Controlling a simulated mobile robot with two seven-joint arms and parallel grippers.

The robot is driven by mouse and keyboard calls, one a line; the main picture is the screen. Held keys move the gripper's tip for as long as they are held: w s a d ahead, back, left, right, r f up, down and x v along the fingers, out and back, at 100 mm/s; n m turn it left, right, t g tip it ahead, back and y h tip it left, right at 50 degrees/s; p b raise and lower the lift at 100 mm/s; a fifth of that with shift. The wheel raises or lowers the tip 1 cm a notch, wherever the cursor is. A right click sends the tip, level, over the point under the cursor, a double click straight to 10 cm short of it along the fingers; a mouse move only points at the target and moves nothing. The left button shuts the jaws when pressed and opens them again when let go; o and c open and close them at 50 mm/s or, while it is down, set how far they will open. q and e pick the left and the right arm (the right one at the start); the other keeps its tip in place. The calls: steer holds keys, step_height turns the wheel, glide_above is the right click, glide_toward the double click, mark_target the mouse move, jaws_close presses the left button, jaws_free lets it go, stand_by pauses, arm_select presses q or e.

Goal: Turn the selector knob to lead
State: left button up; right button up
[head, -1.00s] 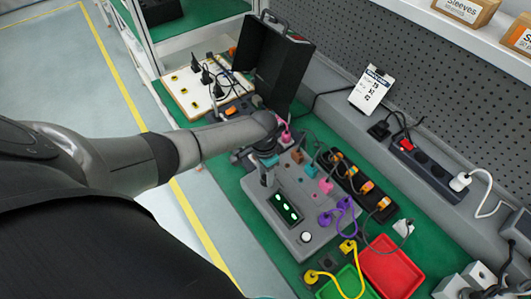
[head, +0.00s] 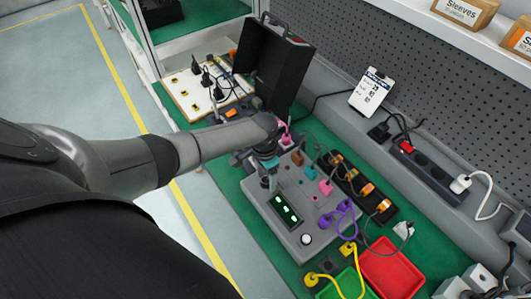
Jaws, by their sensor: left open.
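A grey tester box (head: 270,215) with a green-lit display (head: 286,208) stands on the green mat. A round white knob or button (head: 306,239) sits on its top near the front end. I cannot read any marking around it, and cannot tell if it is the selector knob. My left gripper (head: 266,182) points down over the far left part of the box, beside the display and apart from the white knob. It is open; its fingers look small and hide part of the box top beneath them. My right gripper is out of view.
Coloured plugs and cables, including a purple one (head: 346,212), crowd the box's right side. A red tray (head: 392,268) and a green tray (head: 345,285) lie in front. An open black case (head: 278,68) stands behind my left arm. A power strip (head: 428,170) lies right.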

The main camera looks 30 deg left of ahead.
mark_target(264, 177)
arm_select(q)
step_height(264, 177, up, 15)
steer(key=p, duration=0.2)
steer(key=shift+w+a+p, duration=0.2)
steer(key=shift+a+p, duration=0.15)
stand_by(0.3)
